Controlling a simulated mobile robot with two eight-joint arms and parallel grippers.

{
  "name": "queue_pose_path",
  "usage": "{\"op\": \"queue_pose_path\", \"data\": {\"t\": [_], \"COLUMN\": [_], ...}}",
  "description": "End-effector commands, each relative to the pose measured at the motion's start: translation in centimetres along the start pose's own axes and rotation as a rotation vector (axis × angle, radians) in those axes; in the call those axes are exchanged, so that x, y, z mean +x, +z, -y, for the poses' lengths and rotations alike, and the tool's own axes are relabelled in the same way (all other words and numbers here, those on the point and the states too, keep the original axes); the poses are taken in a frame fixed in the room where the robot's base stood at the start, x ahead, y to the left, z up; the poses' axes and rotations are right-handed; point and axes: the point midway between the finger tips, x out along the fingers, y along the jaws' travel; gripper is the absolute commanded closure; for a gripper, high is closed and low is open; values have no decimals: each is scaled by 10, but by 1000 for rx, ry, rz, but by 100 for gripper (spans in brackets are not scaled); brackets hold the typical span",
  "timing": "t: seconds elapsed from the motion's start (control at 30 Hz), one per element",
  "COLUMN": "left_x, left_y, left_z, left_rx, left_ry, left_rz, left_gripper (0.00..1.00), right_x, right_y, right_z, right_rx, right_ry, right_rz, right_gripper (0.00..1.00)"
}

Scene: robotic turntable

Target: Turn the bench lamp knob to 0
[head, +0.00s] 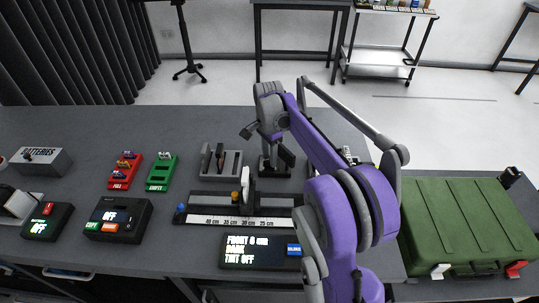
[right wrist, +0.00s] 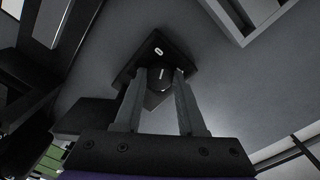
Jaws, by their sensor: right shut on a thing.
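The black bench lamp knob (right wrist: 160,75) sits on a dark base block in the right wrist view. My right gripper (right wrist: 161,82) has its two grey fingers on opposite sides of the knob and is shut on it. A small white mark shows on the base just beyond the knob; the knob's pointer is not readable. In the head view my right gripper (head: 271,150) reaches down to a small dark base behind the scale rail, and my wrist hides the knob there. My left gripper is not in view.
A rail with a centimetre scale (head: 225,221) and a display (head: 259,250) stand in front. A grey slotted holder (head: 221,172) is left of the gripper. Red (head: 122,177) and green (head: 160,180) trays lie further left. A green case (head: 462,222) is at the right.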

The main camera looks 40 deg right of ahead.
Motion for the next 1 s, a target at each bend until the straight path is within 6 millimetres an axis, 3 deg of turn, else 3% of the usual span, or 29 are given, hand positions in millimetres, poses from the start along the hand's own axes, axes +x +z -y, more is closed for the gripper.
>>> {"op": "queue_pose_path", "data": {"t": [0.63, 0.67, 0.7, 0.8, 1.0], "left_x": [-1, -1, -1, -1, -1], "left_y": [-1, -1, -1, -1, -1], "left_z": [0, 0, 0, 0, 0], "left_rx": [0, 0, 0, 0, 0], "left_ry": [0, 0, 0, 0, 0], "left_rz": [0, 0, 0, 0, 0], "left_gripper": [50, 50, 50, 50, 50], "right_x": [-1, -1, -1, -1, 0], "right_y": [-1, -1, -1, -1, 0], "right_z": [0, 0, 0, 0, 0], "right_rx": [-51, -51, -51, -51, -51], "right_ry": [-1, -1, -1, -1, -1], "right_rz": [-3, -3, -3, -2, -2], "right_gripper": [100, 57, 50, 32, 31]}}
